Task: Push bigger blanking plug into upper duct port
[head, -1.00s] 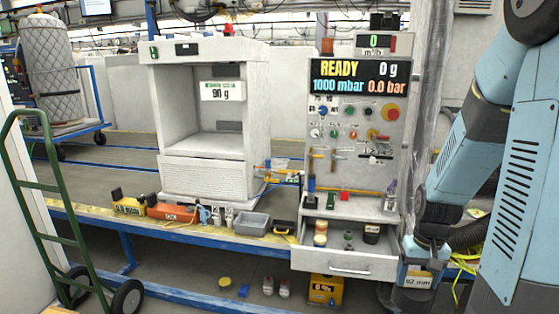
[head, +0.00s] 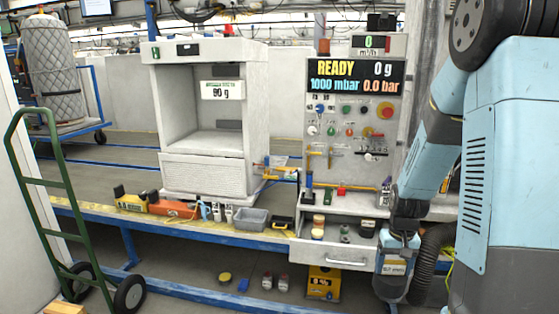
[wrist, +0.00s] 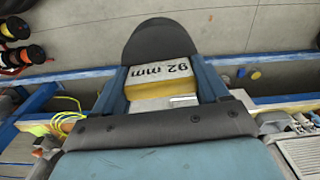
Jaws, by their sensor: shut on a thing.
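A blanking plug bearing a "92 mm" label (wrist: 163,72) is between the two blue fingers of my gripper (wrist: 162,90) in the wrist view. Its body is pale with a yellow band, and a dark rounded shape lies just beyond it. In the head view my gripper (head: 394,272) points down at the right of the open drawer, and the label shows small and blurred on the plug (head: 395,267). My gripper is shut on the plug, which is held above the floor. I cannot make out the upper duct port in either view.
The open drawer (head: 344,264) of the test panel (head: 352,120) holds several small items and stands close left of my gripper. A dark corrugated hose (head: 430,262) hangs close right. A white cabinet (head: 205,175) stands left on the blue-edged bench. Small things lie on the floor below.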

